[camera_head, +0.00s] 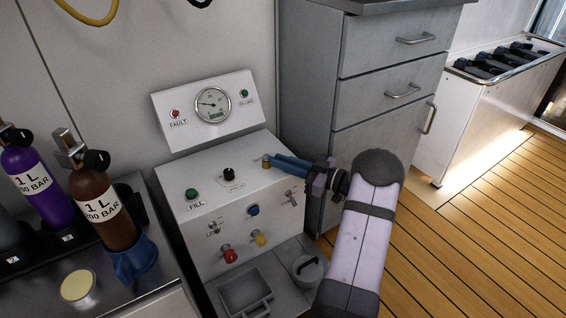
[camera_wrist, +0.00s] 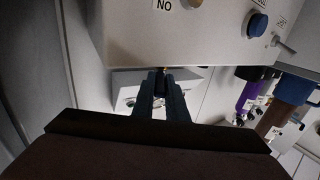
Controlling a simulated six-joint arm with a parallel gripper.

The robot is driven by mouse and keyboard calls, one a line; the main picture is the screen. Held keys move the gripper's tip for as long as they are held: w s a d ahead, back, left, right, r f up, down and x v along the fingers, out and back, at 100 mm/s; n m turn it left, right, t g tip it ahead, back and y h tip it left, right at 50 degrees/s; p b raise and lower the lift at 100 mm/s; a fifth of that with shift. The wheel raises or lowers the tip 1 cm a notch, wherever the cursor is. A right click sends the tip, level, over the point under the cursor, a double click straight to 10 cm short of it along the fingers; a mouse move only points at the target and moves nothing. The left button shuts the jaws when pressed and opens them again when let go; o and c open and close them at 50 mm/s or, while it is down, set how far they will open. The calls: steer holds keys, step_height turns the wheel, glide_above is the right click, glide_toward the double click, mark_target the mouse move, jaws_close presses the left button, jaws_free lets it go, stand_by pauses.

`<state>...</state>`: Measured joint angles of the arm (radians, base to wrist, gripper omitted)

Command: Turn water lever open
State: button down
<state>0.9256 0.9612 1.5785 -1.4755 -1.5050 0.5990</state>
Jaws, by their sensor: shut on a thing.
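The fill panel (camera_head: 222,190) is a pale box with a raised gauge plate behind its sloped top. My gripper (camera_head: 272,161) reaches in from the right to the top right of the slope. Its blue jaws are shut on a small fitting with a brass-coloured base (camera_head: 265,163), which I take to be the water lever. Its handle is mostly hidden by the jaws, and its label and turn cannot be read. In the wrist view my gripper (camera_wrist: 163,78) points at the panel, with a dark piece between the fingertips.
The panel front carries a blue knob (camera_head: 253,210), a metal toggle (camera_head: 290,198), a red knob (camera_head: 229,254) and a yellow knob (camera_head: 260,238). Purple (camera_head: 38,178) and brown (camera_head: 103,208) bottles stand left. A grey drawer cabinet (camera_head: 365,95) stands close behind my gripper.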

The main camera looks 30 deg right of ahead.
steer(key=c, duration=1.8)
jaws_free()
steer(key=shift+o, duration=0.2)
steer(key=p+v, duration=0.2)
steer(key=v, duration=0.5)
steer(key=shift+s+p, duration=0.15)
steer(key=shift+p, duration=0.2)
steer(key=shift+d, duration=0.1)
